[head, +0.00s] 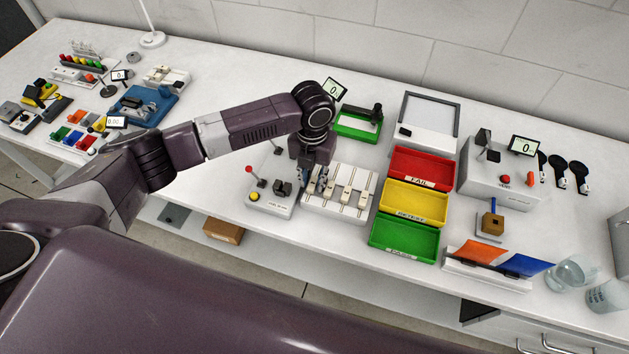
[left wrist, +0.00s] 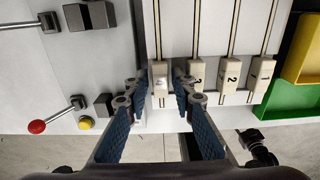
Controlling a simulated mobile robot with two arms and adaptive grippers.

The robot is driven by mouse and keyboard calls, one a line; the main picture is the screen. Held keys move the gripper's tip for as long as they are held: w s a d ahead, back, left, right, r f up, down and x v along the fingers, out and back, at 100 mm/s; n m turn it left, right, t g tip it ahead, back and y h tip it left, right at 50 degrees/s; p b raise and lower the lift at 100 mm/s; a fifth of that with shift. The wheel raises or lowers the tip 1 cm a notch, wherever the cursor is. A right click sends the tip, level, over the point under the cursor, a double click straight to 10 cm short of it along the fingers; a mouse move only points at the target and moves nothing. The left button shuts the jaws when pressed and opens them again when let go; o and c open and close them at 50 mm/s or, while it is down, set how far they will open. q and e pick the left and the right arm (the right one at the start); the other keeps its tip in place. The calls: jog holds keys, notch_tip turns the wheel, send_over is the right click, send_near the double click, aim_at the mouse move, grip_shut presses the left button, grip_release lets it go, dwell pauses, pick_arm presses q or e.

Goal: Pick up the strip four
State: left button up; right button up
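Strip four (left wrist: 160,83) is a long, thin strip with a pale block-like end marked 4, the leftmost of the row in the left wrist view. It lies in the white rack (head: 330,212) beside strips three (left wrist: 197,76), two (left wrist: 231,78) and one (left wrist: 263,73). My left gripper (head: 314,186) reaches down over the rack's left end and mostly hides strip four in the head view. In the left wrist view its fingers (left wrist: 161,78) are open, one on each side of strip four's end, with narrow gaps. My right gripper is not in view.
A tester with a red-knobbed lever (head: 268,203) stands close left of the rack. Red (head: 422,167), yellow (head: 415,203) and green (head: 404,238) bins stand close right. A green-framed device (head: 357,126) is behind. The bench front edge is near the rack.

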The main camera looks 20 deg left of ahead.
pick_arm(q)
jog(key=shift+c, duration=0.6)
jog(key=c, duration=0.5)
grip_shut()
jog(key=shift+r, duration=0.1)
